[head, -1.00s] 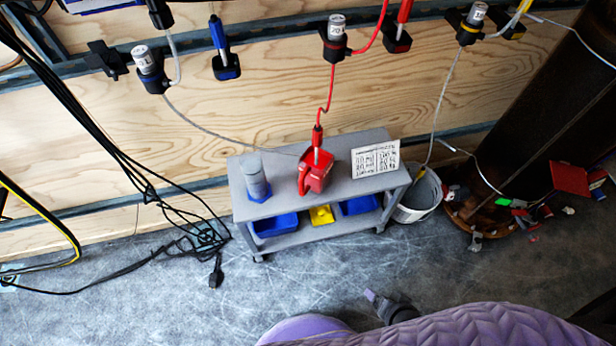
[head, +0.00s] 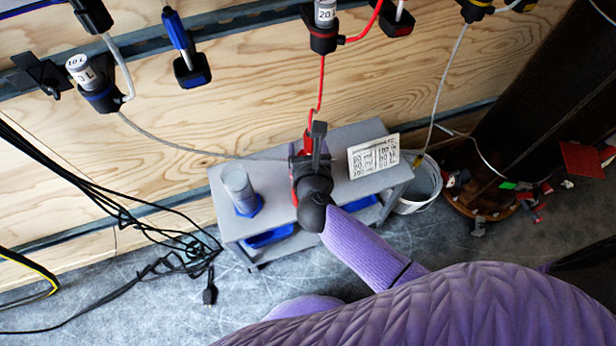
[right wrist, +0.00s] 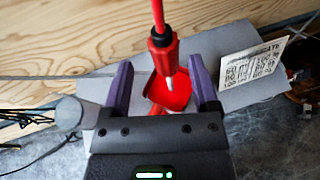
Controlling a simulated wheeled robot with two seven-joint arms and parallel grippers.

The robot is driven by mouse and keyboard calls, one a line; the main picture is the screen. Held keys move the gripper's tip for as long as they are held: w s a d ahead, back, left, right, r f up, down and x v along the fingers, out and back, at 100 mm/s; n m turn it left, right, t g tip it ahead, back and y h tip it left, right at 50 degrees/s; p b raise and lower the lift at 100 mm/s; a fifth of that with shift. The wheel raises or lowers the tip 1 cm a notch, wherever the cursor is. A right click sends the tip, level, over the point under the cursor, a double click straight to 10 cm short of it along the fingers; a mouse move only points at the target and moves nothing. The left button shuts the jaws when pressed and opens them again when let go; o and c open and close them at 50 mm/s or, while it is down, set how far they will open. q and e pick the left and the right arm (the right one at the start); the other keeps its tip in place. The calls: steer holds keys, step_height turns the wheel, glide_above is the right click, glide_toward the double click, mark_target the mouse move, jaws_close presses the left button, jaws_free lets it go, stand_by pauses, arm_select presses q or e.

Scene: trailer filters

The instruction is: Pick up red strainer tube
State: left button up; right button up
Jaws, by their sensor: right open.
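The red strainer tube (right wrist: 164,52) hangs on a red hose in the right wrist view, its pale tip pointing down into a red jug (right wrist: 170,92) on the grey cart. In the head view a little of the red tube (head: 307,142) shows above my right gripper, which hides most of the jug. My right gripper (right wrist: 162,68) is open, with its purple fingers on either side of the tube's lower part and the jug. I see gaps on both sides, so it holds nothing. My left gripper is not in view.
The grey cart (head: 352,140) also carries a grey cylinder on a blue base (head: 239,187) at left and a white printed card (head: 373,156) at right. A white bucket (head: 418,185) stands beside the cart. Black cables (head: 110,205) lie to the left.

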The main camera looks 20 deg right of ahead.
steer(key=x, duration=0.1)
steer(key=b+x, duration=0.1)
steer(key=x, duration=0.1)
steer(key=b+x, duration=0.1)
steer(key=shift+w+d+f, duration=0.15)
steer(key=shift+w+d, duration=0.1)
steer(key=shift+d, duration=0.1)
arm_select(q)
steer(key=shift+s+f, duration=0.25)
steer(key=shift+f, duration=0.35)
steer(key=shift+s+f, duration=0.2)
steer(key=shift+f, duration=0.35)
arm_select(e)
steer(key=c, duration=0.8)
jaws_close()
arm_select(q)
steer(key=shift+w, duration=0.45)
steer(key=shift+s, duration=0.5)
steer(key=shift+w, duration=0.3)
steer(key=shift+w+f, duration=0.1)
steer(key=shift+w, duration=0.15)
